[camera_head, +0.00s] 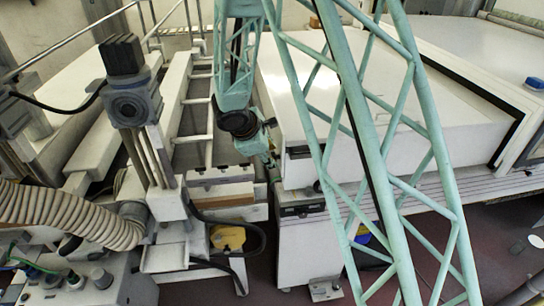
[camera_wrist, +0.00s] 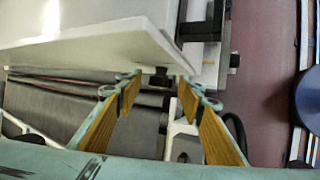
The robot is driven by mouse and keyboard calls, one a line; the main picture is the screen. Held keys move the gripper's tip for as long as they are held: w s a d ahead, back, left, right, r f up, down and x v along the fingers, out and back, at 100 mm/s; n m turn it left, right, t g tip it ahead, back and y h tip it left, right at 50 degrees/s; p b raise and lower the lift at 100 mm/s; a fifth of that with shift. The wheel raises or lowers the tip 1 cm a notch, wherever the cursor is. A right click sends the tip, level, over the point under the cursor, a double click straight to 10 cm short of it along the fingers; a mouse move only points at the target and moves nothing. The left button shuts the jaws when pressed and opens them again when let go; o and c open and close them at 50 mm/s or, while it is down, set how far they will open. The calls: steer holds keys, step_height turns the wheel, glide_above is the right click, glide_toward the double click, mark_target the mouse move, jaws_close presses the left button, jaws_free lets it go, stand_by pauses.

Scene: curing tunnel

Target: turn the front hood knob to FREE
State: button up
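My gripper (camera_wrist: 158,84) is open, with yellow-padded fingers left and right of the knob in the picture. I see a gap on both sides and no contact; the depth is unclear. In the head view my gripper (camera_head: 273,168) is small beside the hood's front left corner.
A dark handle (camera_wrist: 199,31) sits on the white front, right of the knob in the wrist view. A grey motor column (camera_head: 133,100) and a ribbed hose (camera_head: 70,212) stand left. Red floor shows at right.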

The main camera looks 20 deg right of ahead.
steer(key=shift+w+d+f, duration=0.15)
steer(key=shift+f, duration=0.1)
steer(key=shift+c, duration=0.2)
steer(key=c, duration=0.8)
